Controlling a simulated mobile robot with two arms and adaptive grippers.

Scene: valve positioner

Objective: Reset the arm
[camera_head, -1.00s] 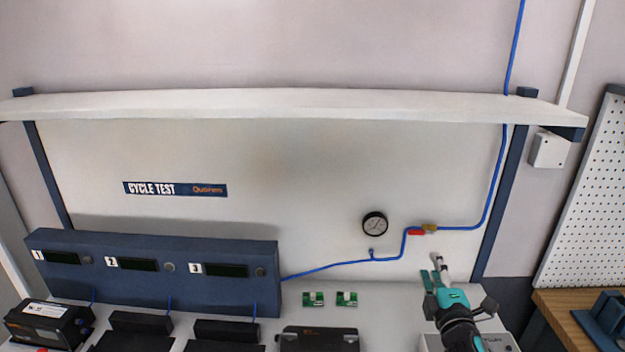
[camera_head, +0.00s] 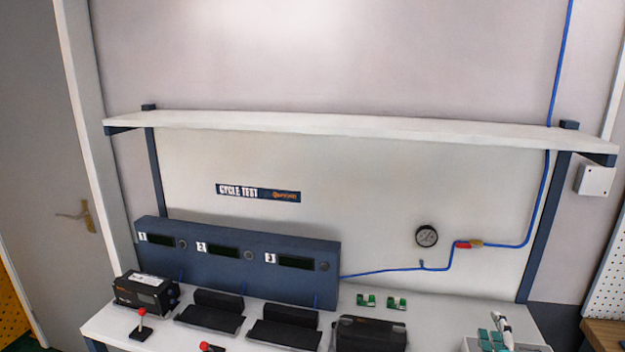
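My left gripper is not in view.
The white bench (camera_head: 110,327) carries a blue three-display panel (camera_head: 230,262), a black device (camera_head: 145,292), dark cradles (camera_head: 210,312), a dark case (camera_head: 370,333) and two small green boards (camera_head: 366,300). A gauge (camera_head: 427,237) and shelf (camera_head: 340,123) are behind. Red-knobbed levers (camera_head: 142,325) stand in front.

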